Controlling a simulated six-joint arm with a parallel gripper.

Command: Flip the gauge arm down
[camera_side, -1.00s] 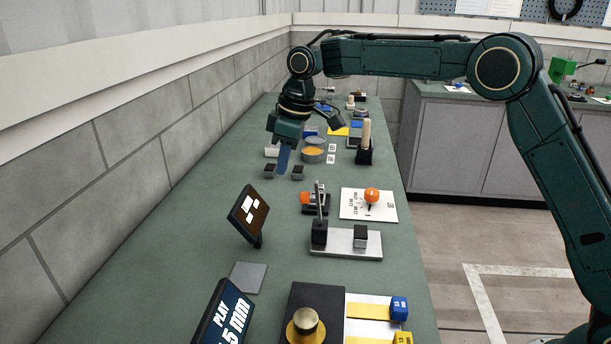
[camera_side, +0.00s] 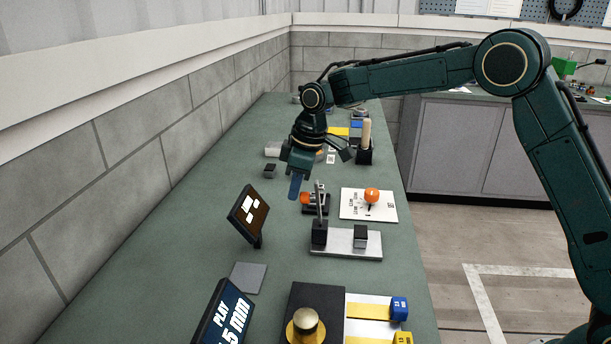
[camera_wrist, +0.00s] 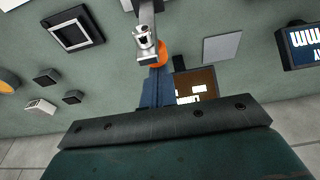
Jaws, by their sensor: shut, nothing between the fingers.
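The gauge arm (camera_side: 321,202) is a thin metal lever standing upright from a black pivot block (camera_side: 319,233) on a silver base plate (camera_side: 345,252). A black rest block (camera_side: 360,237) stands at the plate's right. An orange part (camera_side: 305,199) shows just left of the lever; whether it belongs to the lever I cannot tell. My gripper (camera_side: 296,187) is shut and empty, pointing down just left of and behind the lever. In the wrist view, the blue fingers (camera_wrist: 156,92) reach close to the metal lever (camera_wrist: 147,30) and orange part (camera_wrist: 161,54); contact is unclear.
A white plate with an orange knob (camera_side: 372,195) lies to the right. A tilted brown display (camera_side: 248,214) stands left, with a grey pad (camera_side: 248,277) in front. A wooden peg (camera_side: 366,132) stands behind. The bench between the display and base plate is clear.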

